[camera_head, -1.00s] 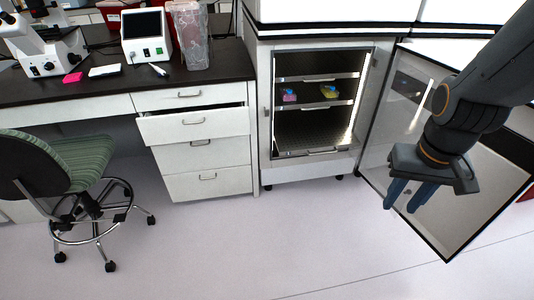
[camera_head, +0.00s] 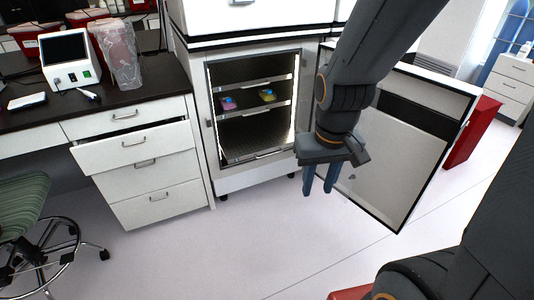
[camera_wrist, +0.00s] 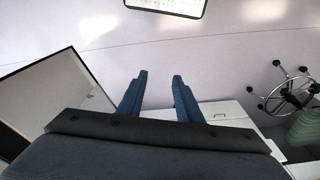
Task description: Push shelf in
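The open cabinet (camera_head: 214,160) stands at the centre left of the head view with lit shelves inside. The middle shelf (camera_head: 250,109) has a pale front edge and carries a blue-and-pink item (camera_head: 228,103) and a yellow item (camera_head: 267,96). Another shelf (camera_head: 255,83) lies above it, and a lower one (camera_head: 255,155) is near the cabinet floor. I cannot tell how far each shelf is pulled out. My gripper (camera_head: 319,192) hangs in front of the open door, right of the cabinet opening, fingers down. In the wrist view its blue fingers (camera_wrist: 159,75) are apart with nothing between them.
A drawer (camera_head: 135,150) left of the cabinet is partly pulled out. A green stool (camera_head: 22,205) stands at far left. The floor in front of the cabinet is clear.

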